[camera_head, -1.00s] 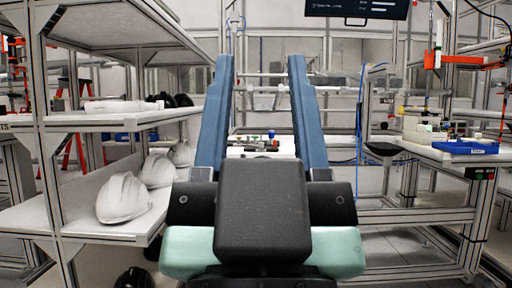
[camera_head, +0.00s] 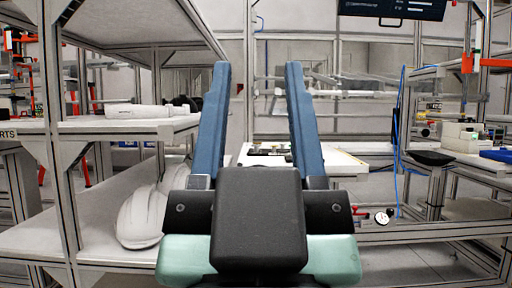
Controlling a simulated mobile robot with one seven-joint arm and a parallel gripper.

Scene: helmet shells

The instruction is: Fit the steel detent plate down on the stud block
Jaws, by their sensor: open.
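My gripper (camera_head: 257,66) points forward in the head view, with its two long blue fingers wide apart and nothing between them. A white table (camera_head: 345,164) stands ahead, partly behind the fingers. Small dark items (camera_head: 266,150) lie on it between the fingers, too small and far off to identify. I cannot make out the steel detent plate or the stud block in this view. My gripper's dark body hides the table's near part.
A shelf rack (camera_head: 105,256) with white helmet shells (camera_head: 141,217) stands close on the left. A framed bench (camera_head: 470,158) with boxes and a blue tray (camera_head: 497,155) stands on the right. A round dial (camera_head: 382,217) shows low at right of centre.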

